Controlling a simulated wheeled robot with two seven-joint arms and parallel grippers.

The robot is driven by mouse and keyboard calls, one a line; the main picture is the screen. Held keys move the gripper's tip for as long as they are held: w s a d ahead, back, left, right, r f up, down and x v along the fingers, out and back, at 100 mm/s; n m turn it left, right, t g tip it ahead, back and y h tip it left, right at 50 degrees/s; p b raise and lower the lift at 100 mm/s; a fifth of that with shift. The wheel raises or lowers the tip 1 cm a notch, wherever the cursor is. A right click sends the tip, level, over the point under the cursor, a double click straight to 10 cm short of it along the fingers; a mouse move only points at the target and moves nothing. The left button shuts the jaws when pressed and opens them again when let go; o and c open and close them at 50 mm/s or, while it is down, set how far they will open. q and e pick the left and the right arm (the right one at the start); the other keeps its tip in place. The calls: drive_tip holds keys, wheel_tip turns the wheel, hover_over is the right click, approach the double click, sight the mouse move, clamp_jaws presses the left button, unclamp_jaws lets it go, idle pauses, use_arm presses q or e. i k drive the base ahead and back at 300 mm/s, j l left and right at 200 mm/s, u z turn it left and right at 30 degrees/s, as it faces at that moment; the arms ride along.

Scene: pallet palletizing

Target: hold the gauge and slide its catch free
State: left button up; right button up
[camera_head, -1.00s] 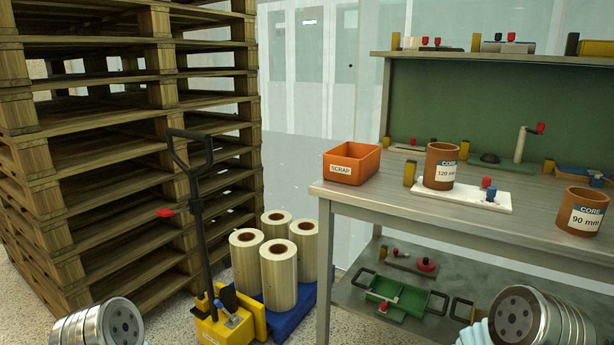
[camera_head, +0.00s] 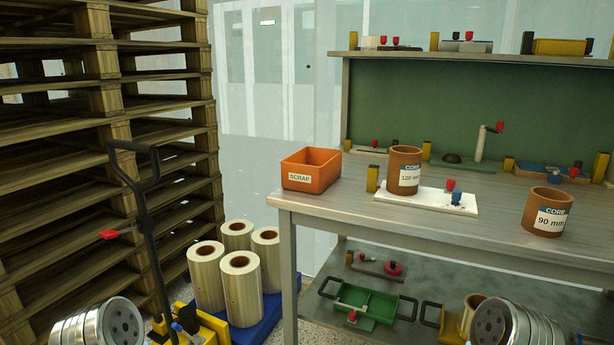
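No part is labelled as the gauge, and I cannot tell for sure which one it is. A white plate (camera_head: 428,200) with a red knob (camera_head: 450,185) and a blue block (camera_head: 456,198) lies on the bench. A brown core marked 120 mm (camera_head: 403,170) stands upright at the plate's left end. No catch can be made out. The metal ends of my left arm and my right arm show at the bottom left and bottom right, apart from the benchtop parts. The fingers of both grippers are out of view.
An orange SCRAP bin (camera_head: 311,170) stands at the bench's left corner. A 90 mm core (camera_head: 547,211) is at right. A green tray (camera_head: 366,302) sits on the lower shelf. Pallets (camera_head: 107,147), a pallet jack (camera_head: 150,230) and film rolls (camera_head: 241,290) fill the left floor.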

sight(450, 183)
drive_tip(key=i+z, duration=0.4)
drive_tip(key=i+j+z, duration=0.15)
drive_tip(key=i+z, duration=0.25)
